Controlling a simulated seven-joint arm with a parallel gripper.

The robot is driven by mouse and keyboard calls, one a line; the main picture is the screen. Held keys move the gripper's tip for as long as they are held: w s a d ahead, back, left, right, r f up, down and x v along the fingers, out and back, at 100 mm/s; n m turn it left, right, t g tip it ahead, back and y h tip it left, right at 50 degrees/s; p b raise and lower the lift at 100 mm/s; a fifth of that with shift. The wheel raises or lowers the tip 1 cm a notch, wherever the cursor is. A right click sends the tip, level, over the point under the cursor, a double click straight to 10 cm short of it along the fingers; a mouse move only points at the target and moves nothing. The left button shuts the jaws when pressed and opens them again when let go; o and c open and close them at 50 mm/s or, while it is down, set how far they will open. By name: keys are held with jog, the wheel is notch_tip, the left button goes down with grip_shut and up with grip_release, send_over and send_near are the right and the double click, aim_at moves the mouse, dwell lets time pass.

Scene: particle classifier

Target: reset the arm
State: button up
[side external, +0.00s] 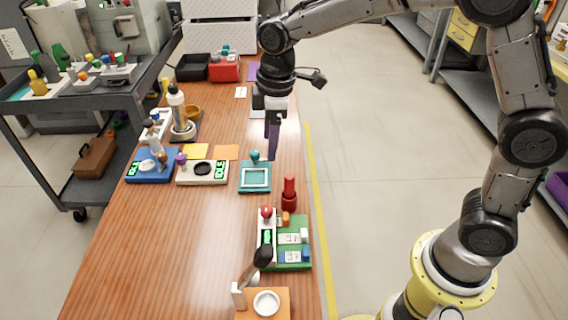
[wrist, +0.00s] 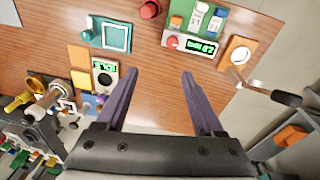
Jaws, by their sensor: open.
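My gripper (side external: 273,140) hangs fingers down above the right part of the long wooden bench (side external: 200,245), behind the teal framed tray. In the wrist view my gripper (wrist: 155,88) shows two dark purple fingers spread apart, with only bare wood visible between them. The fingers look empty. From the side, one finger hides the other. My arm reaches in from the right side, bent over the bench edge.
A teal tray (side external: 255,177), red bottle (side external: 289,194), green panel (side external: 293,243) and orange pad (side external: 264,303) line the bench's right side. A white scale (side external: 202,172) and blue device (side external: 152,165) stand left. The bench's front left is clear. A grey cart (side external: 85,95) stands beyond.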

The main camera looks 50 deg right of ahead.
jog(key=s+d+r+m+t, duration=0.35)
jog(key=s+d+r, duration=0.45)
jog(key=s+r, duration=0.4)
jog(key=s+d+f+m, duration=0.1)
jog(key=s+f+m, duration=0.2)
jog(key=s, duration=0.3)
jog(key=s+d+f+m, duration=0.1)
jog(key=s+f+m, duration=0.1)
jog(key=s+m, duration=0.2)
jog(key=s, duration=0.3)
jog(key=shift+f+t, duration=0.35)
jog(key=shift+f, duration=0.05)
